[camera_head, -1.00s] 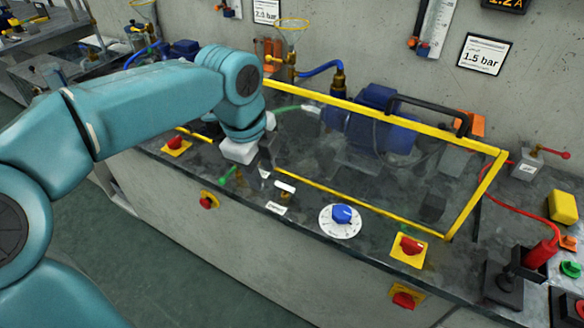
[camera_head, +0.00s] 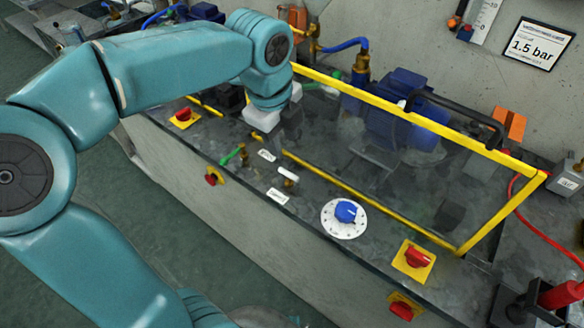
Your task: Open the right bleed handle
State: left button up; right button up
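Two small valve handles sit on the bench's front strip: a green lever (camera_head: 232,156) and, right of it, a brass fitting with a white handle (camera_head: 287,174). White labels lie beside them. I cannot read the labels, so which one is the right bleed handle is not certain. My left gripper (camera_head: 268,136) hangs from its white wrist block just above and behind the green lever, near the cover's left end. Its fingers are small and dark against the bench, so their opening does not show. My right gripper is not in view.
A clear cover with a yellow frame (camera_head: 370,203) and black handle (camera_head: 455,116) encloses the blue pump (camera_head: 392,112). A blue dial (camera_head: 345,212) and red knobs on yellow plates (camera_head: 414,260) line the front. A red cable runs at right.

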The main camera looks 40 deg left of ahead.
aim_at(290, 175)
pick_arm(q)
jog(key=f, duration=0.3)
jog(key=w+f+b, duration=0.1)
jog(key=f, duration=0.3)
jog(key=f+b, duration=0.1)
jog(key=f, duration=0.3)
jog(key=shift+w+a, duration=0.1)
jog(key=shift+w, duration=0.2)
jog(key=shift+w+f, duration=0.2)
jog(key=shift+s, duration=0.1)
grip_shut()
